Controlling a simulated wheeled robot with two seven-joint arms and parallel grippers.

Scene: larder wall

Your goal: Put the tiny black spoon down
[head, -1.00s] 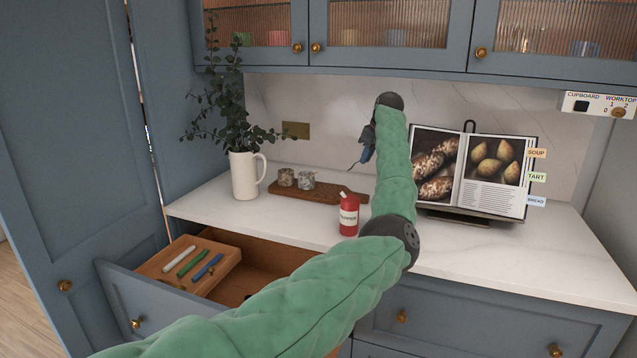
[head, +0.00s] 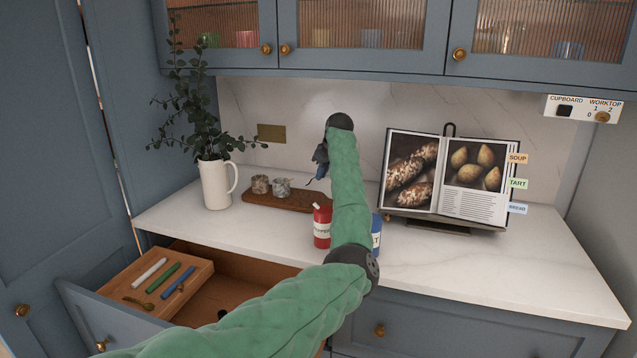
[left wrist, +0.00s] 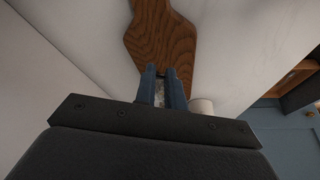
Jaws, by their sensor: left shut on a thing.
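My left gripper (head: 320,172) is over the worktop, close to the back wall and near the right end of the wooden board (head: 290,203). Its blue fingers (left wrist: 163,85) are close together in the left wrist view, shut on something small. Only a thin dark bit shows at the fingertips in the head view, which fits the tiny black spoon; its shape is mostly hidden. The wooden board (left wrist: 160,38) lies beyond the fingertips in the left wrist view. My right gripper is not in view.
Two mottled pots (head: 271,186) stand on the board. A red pepper container (head: 322,228) and a partly hidden blue one (head: 376,232) stand in front. A cookbook on a stand (head: 452,180) is right, a white jug (head: 216,184) left. The drawer (head: 230,290) is open; the worktop's right is clear.

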